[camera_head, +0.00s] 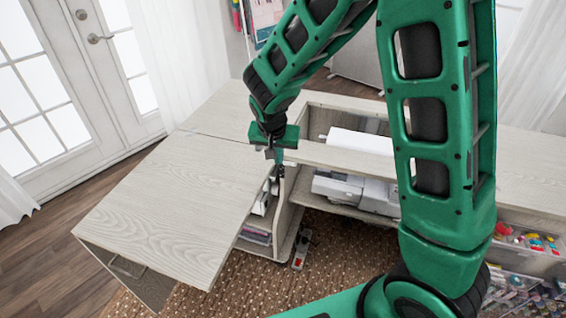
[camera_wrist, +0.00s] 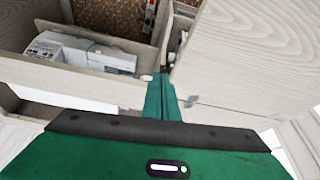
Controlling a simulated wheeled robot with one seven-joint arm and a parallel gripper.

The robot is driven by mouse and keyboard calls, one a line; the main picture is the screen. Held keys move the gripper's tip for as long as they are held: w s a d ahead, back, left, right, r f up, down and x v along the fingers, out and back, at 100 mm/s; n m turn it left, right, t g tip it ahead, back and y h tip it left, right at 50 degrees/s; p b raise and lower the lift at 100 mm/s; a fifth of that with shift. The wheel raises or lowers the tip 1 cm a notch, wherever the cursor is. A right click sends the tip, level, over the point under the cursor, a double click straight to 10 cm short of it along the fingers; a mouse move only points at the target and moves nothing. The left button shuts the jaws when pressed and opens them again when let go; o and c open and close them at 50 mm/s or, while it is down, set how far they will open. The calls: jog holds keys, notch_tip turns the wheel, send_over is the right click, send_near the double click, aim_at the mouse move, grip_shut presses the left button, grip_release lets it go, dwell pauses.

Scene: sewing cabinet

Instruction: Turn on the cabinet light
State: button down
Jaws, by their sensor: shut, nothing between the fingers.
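The pale wood-grain sewing cabinet (camera_head: 160,185) fills the middle of the head view, with its top leaf spread to the left and an open bay at the centre. My gripper (camera_head: 279,167) points down at the upper edge of that bay, beside the left leaf. Its fingers are shut and empty. In the wrist view my gripper (camera_wrist: 163,76) reaches toward the narrow gap between the leaf and the bay. Whether it touches the cabinet cannot be told. I cannot make out a light or its switch. A small grey metal piece (camera_wrist: 190,101) sits by the leaf's edge.
A white sewing machine (camera_head: 350,188) lies in the bay right of my gripper. A foot pedal (camera_head: 301,250) is on the brown dotted rug (camera_head: 265,290). Clear bins of colourful supplies (camera_head: 530,240) stand at right. The left leaf's top is bare.

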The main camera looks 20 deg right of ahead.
aim_at(284, 161)
jog(key=w+d+f, duration=0.3)
jog(key=w+f, duration=0.3)
jog(key=f, duration=0.3)
jog(key=shift+w+d+f, duration=0.15)
jog(key=shift+w+d, duration=0.2)
jog(key=shift+d, duration=0.05)
jog(key=shift+a, duration=0.1)
jog(key=shift+w+d+m, duration=0.2)
jog(key=shift+d+m, duration=0.1)
dwell(0.3)
